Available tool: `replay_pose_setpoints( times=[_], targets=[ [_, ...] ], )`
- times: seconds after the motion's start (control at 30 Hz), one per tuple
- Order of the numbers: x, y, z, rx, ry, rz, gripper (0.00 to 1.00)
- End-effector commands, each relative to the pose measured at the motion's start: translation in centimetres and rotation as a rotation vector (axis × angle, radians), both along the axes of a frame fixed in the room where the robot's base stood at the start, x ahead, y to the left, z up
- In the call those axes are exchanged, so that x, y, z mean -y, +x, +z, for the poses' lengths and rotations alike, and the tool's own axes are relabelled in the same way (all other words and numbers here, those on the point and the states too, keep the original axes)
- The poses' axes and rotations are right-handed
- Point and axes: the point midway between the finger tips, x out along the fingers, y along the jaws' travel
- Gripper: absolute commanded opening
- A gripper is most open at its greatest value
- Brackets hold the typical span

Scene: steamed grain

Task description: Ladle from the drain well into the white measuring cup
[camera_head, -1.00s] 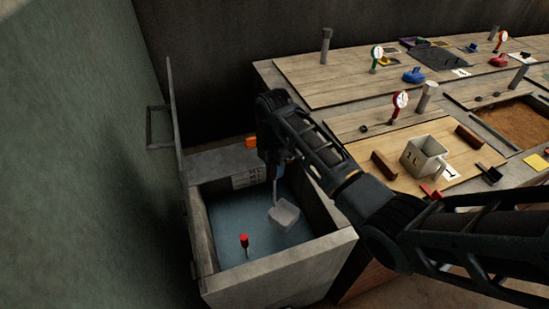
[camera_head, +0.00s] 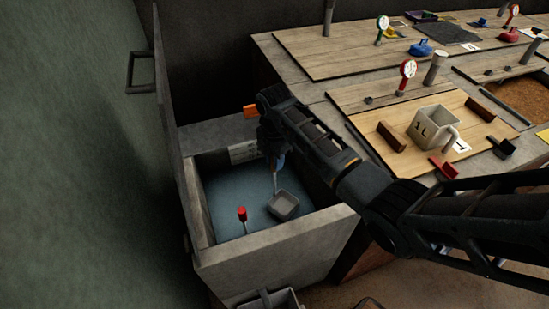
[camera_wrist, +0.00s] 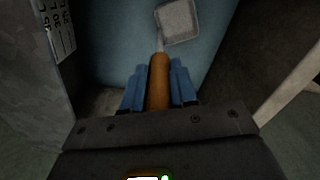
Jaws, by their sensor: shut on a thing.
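My gripper (camera_wrist: 158,88) is shut on the orange-brown handle of the ladle (camera_wrist: 180,22), seen between its blue fingers in the wrist view. The ladle's square grey scoop (camera_head: 283,205) hangs inside the drain well (camera_head: 275,246), over or in the blue-grey water (camera_head: 230,190). I cannot tell how deep the scoop sits or what it holds. The white measuring cup (camera_head: 431,124), marked 1L, stands upright on a wooden board to the right of the well, apart from my gripper.
A red-topped rod (camera_head: 242,214) stands in the well. Wooden blocks (camera_head: 391,137) flank the cup. A dial gauge (camera_head: 407,69) and grey post (camera_head: 434,68) stand behind it. An open lid (camera_head: 168,120) rises at the well's left side. A scale plate (camera_head: 243,152) is on the well's back wall.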

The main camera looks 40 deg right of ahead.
Motion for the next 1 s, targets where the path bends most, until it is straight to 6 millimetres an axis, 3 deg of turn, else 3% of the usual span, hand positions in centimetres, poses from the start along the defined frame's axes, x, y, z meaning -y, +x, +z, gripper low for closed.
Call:
replay_pose_setpoints(
  times=[0.1,0.5,1.0],
  targets=[
    [0.0,0.0,-1.9,0.001,0.000,0.000,0.00],
    [0.0,0.0,-5.7,0.000,0.000,0.000,0.00],
    [0.0,0.1,-7.0,0.001,0.000,0.000,0.00]
  ],
)
